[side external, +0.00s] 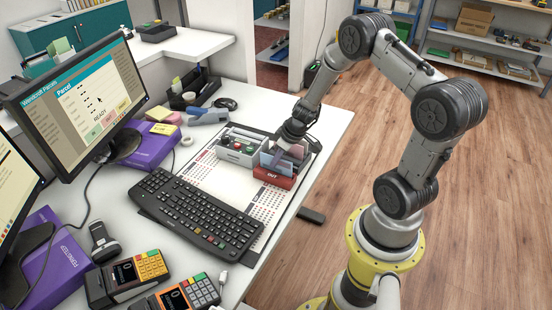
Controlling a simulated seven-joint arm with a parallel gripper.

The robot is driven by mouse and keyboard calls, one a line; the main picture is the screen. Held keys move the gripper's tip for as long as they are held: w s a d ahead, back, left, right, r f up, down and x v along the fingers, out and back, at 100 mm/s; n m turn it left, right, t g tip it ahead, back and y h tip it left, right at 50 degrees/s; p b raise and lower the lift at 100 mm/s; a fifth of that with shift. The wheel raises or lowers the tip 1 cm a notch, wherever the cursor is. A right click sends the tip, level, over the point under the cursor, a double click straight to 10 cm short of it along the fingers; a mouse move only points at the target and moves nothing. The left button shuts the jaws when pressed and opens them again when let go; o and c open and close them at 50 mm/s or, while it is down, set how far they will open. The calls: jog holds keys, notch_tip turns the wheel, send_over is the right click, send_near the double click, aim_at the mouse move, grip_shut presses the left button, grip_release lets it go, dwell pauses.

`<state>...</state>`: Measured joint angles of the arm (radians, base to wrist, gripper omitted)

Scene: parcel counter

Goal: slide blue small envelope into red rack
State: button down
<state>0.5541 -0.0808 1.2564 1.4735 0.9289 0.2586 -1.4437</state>
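The red rack (273,177), marked OUT on its front, stands on the desk mat right of the keyboard. A pale blue flat piece (268,158), which looks like the small envelope, shows upright at the rack's left part; its lower edge is hidden behind the rack's front wall. Other flat pieces stand in or behind the rack and are too small to tell apart. My gripper (281,152) points down over the rack, its tips among these pieces. Whether its fingers are apart or closed on the blue piece is too small to tell.
A grey tray (237,156) with small items stands close left of the rack. The black keyboard (196,216) lies in front. A monitor (85,100), purple boxes and card terminals fill the desk's left. The desk's right edge is near the rack.

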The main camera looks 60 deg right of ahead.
dwell(0.3)
jog(key=c, duration=1)
grip_release()
jog(key=v, duration=1.3)
jog(key=shift+s+r, duration=0.2)
jog(key=shift+r, duration=0.1)
